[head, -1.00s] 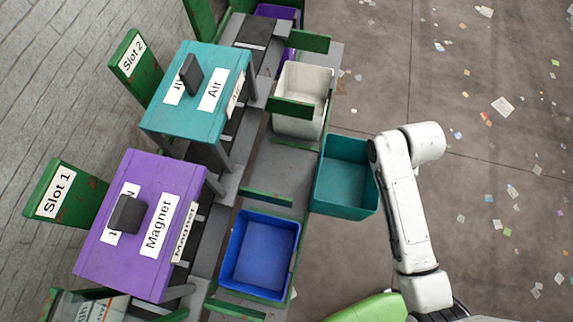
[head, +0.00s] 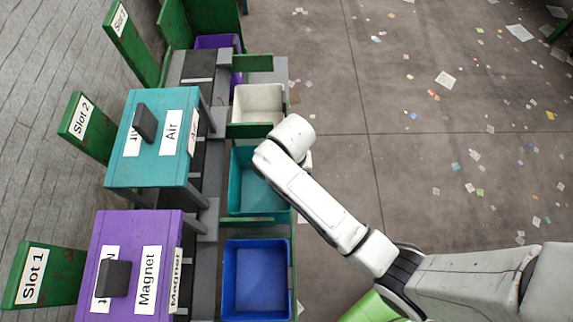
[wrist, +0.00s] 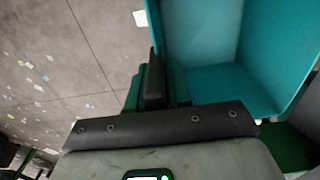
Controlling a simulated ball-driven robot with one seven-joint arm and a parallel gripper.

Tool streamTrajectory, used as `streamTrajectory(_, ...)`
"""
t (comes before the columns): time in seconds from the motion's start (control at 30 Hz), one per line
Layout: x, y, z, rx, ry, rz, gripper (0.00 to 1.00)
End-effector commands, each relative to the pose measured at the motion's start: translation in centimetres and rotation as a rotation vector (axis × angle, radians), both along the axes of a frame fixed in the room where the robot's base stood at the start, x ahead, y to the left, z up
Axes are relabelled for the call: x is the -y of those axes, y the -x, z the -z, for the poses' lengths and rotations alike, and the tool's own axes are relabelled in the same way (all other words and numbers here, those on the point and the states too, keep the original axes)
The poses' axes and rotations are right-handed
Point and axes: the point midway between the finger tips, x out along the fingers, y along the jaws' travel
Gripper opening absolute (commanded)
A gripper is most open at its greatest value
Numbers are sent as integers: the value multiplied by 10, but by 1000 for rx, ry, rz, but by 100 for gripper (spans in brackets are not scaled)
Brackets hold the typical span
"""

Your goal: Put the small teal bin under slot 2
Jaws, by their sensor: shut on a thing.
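The teal bin (head: 238,182) is in the bay between two green dividers, level with the teal Air unit and the Slot 2 sign (head: 81,117). It is upright and looks empty. In the wrist view the bin (wrist: 205,35) fills the upper right. My gripper (wrist: 155,82) is shut on the bin's near wall at the rim. In the head view my arm's end covers the bin's upper right corner and hides the fingers. I cannot tell if the bin rests fully on the shelf.
A blue bin (head: 256,280) sits in the bay below, by the purple Magnet unit (head: 130,250). A white bin (head: 257,103) sits in the bay above. Green dividers (head: 247,221) stand close at both sides. The floor at right is open, with scattered paper scraps.

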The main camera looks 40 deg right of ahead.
Motion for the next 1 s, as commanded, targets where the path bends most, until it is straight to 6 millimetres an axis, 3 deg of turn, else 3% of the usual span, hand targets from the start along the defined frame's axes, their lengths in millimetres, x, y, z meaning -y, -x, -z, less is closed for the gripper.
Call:
streamTrajectory(0.1, -12, -9, 0, 1, 0, -3, 0)
streamTrajectory(0.33, -10, -7, 32, 1, 0, -1, 0)
streamTrajectory(0.73, -9, -7, 37, 1, 0, -1, 0)
streamTrajectory(0.77, -9, -6, 37, 1, -1, -1, 21)
streamTrajectory(1.0, -9, -6, 37, 1, -1, -1, 44)
